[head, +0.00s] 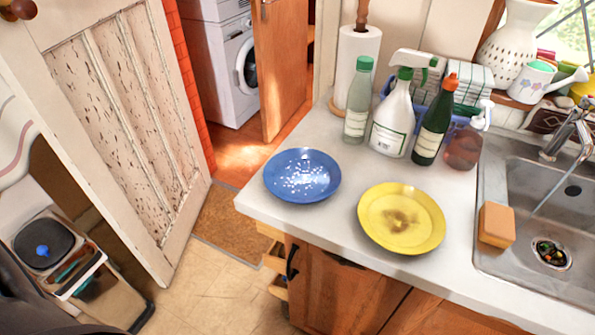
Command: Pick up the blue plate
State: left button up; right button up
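The blue plate (302,176) lies on the left end of the white countertop, close to its left and front edges. It has white specks across its middle. Nothing touches it from above. Neither of my grippers can be made out in the head view.
A yellow plate (401,218) with a brown stain lies to the right of the blue one. Behind stand a clear bottle (358,101), a spray bottle (393,118), a dark green bottle (434,125) and a soap dispenser (463,148). A sponge (496,225) sits by the sink (550,195).

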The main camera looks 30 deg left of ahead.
aim_at(296, 175)
jog(key=j+z, duration=0.35)
jog(key=j, duration=0.4)
jog(key=j+z, duration=0.35)
jog(key=j, duration=0.4)
jog(key=k+j+z, duration=0.1)
jog(key=j+z, duration=0.25)
jog(key=j, duration=0.35)
jog(key=i+j+z, duration=0.2)
jog(key=j+z, duration=0.2)
jog(key=j, duration=0.35)
jog(key=i+j+z, duration=0.1)
jog(key=j+z, duration=0.25)
jog(key=j, duration=0.45)
jog(key=j+z, duration=0.4)
jog(key=j, duration=0.4)
